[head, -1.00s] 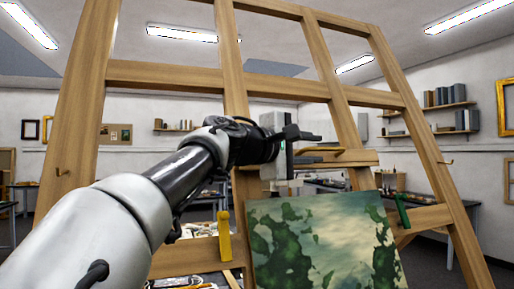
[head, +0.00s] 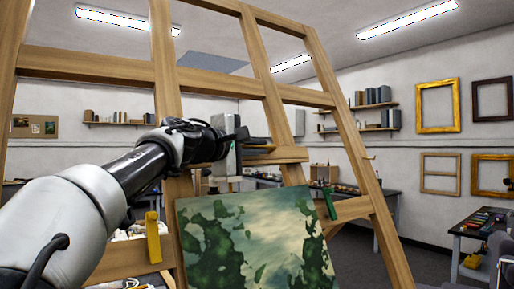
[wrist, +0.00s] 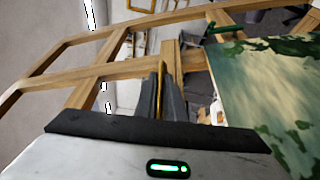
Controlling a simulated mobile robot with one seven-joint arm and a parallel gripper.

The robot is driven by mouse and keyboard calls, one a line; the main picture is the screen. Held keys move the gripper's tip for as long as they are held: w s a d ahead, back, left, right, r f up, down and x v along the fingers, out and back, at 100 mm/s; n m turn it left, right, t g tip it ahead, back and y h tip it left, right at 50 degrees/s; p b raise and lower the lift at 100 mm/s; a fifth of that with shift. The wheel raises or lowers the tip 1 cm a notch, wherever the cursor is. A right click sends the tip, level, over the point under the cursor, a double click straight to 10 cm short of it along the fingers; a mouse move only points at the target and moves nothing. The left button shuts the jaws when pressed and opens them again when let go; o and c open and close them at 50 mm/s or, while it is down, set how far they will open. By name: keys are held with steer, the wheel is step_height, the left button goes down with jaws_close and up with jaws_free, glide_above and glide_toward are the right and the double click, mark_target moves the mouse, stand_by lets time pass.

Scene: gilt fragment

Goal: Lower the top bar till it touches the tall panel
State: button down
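The tall panel (head: 260,240), a green and cream painting, leans on the wooden easel (head: 262,60). Its upper part also shows at the right of the wrist view (wrist: 265,85). The top bar (head: 290,155) is a wooden crosspiece with a brass handle, above the panel's top edge with a clear gap. My gripper (head: 255,138) is at this handle, at the bar's left part. In the wrist view the two dark fingers (wrist: 163,95) stand close together with the brass handle (wrist: 160,85) between them. The fingertips' exact contact is partly hidden.
A yellow clip (head: 153,237) and a green clip (head: 330,203) sit on the easel beside the panel. Easel uprights stand close around my arm. A workbench (head: 480,230) is at the right, with open floor between it and the easel.

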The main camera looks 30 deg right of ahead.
step_height(320, 180, down, 6)
steer(key=s+b, duration=0.3)
steer(key=b, duration=0.3)
steer(key=shift+f, duration=0.25)
steer(key=shift+d, duration=0.1)
steer(key=c, duration=1.8)
jaws_free()
steer(key=shift+c, duration=0.2)
steer(key=b+v, duration=0.1)
steer(key=v, duration=1.6)
steer(key=shift+a+r, duration=0.15)
steer(key=shift+a, duration=0.1)
steer(key=shift+w, duration=0.1)
